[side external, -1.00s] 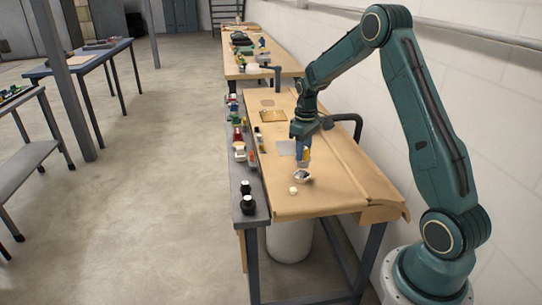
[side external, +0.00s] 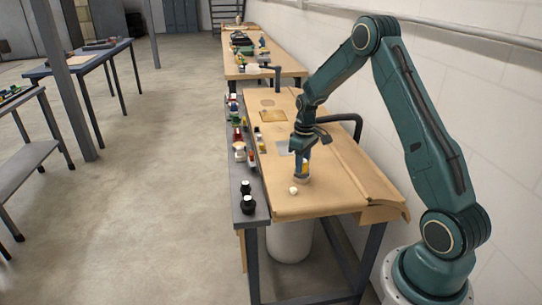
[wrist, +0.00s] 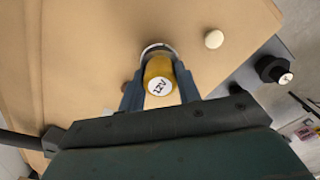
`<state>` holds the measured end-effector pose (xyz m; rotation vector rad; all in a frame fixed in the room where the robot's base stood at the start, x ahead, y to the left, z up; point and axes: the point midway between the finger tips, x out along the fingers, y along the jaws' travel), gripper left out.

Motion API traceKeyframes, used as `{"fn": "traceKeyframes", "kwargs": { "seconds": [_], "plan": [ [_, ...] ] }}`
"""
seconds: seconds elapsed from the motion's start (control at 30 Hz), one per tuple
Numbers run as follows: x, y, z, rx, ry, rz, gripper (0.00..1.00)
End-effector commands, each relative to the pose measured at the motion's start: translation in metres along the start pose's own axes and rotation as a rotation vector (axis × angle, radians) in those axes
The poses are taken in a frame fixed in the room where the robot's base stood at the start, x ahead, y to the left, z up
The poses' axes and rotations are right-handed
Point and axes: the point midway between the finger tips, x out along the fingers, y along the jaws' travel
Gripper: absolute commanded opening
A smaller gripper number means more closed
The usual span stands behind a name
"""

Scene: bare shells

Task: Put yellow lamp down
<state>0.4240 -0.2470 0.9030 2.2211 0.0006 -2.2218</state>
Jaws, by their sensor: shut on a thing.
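The yellow lamp (wrist: 159,78) is a short yellow cylinder with a dark-marked white end facing the wrist camera and a silvery rim at its far end. My gripper (wrist: 160,88) is shut on it, one dark finger on each side. In the side view, my gripper (side external: 301,165) points down over the front part of the brown-covered bench (side external: 330,195). The lamp is small there and mostly hidden by the fingers. Its lower end is at or just above the bench top; I cannot tell whether it touches.
A small cream ball (side external: 293,190) lies close beside the lamp; it also shows in the wrist view (wrist: 214,39). Black-and-white knobs (side external: 248,204) and several small coloured items stand along the grey left ledge (side external: 238,180). Bench right of the lamp is clear.

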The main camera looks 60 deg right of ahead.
Motion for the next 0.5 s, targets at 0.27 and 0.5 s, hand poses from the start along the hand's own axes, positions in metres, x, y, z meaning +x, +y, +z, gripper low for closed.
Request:
{"fn": "traceKeyframes", "kwargs": {
  "seconds": [0.27,0.5],
  "plan": [
    [0.0051,-0.0001,0.0,0.0,-0.001,0.0,0.1],
    [0.0066,0.0,0.0001,0.0,0.0,0.0,0.55]
  ]
}}
